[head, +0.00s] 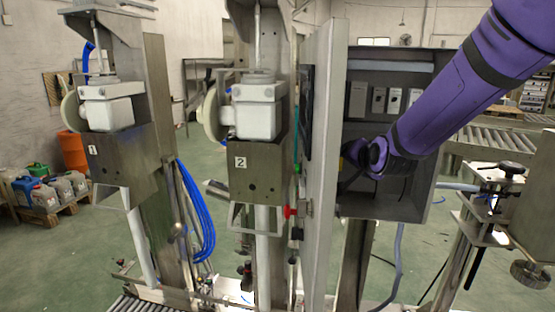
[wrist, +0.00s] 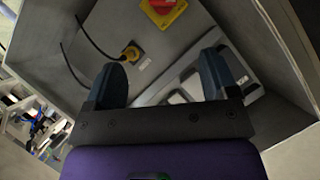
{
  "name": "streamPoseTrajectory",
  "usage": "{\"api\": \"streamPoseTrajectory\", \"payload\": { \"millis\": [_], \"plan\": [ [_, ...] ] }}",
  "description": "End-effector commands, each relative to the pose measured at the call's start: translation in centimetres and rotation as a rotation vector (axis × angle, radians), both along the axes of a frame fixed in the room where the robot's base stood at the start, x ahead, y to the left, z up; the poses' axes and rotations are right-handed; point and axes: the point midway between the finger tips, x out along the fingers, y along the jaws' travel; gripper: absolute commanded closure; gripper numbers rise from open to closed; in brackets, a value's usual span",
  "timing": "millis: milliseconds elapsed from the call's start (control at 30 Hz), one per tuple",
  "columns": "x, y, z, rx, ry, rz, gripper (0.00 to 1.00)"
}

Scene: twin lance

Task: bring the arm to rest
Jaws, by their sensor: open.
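My purple arm reaches in from the upper right of the head view, and its end is inside an open grey electrical cabinet (head: 415,207). My gripper (wrist: 160,80) shows in the wrist view with its two dark blue fingers apart and nothing between them. In the head view the fingers are mostly hidden by my wrist. Past the fingers, the wrist view shows the cabinet's inner panel with a red rotary switch on a yellow plate (wrist: 163,10) and a yellow plug (wrist: 131,53) with a black cable.
The cabinet's open door (head: 322,170) stands edge-on just left of my wrist. Cabinet walls surround my gripper closely. Two machine columns marked 1 (head: 115,165) and 2 (head: 257,170) stand to the left. A metal stand with knobs (head: 490,215) is at right, near a roller conveyor (head: 495,142).

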Motion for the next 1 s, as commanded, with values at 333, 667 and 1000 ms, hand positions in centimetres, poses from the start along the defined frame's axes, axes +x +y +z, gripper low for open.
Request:
{"api": "streamPoseTrajectory", "payload": {
  "millis": [333,667,1000],
  "plan": [
    [-10.8,-2.4,5.0,-0.192,0.212,0.146,0.20],
    [-23.0,-4.7,6.8,-0.374,0.419,0.293,0.20],
    [-33.6,-6.4,6.4,-0.507,0.603,0.415,0.20]
  ]
}}
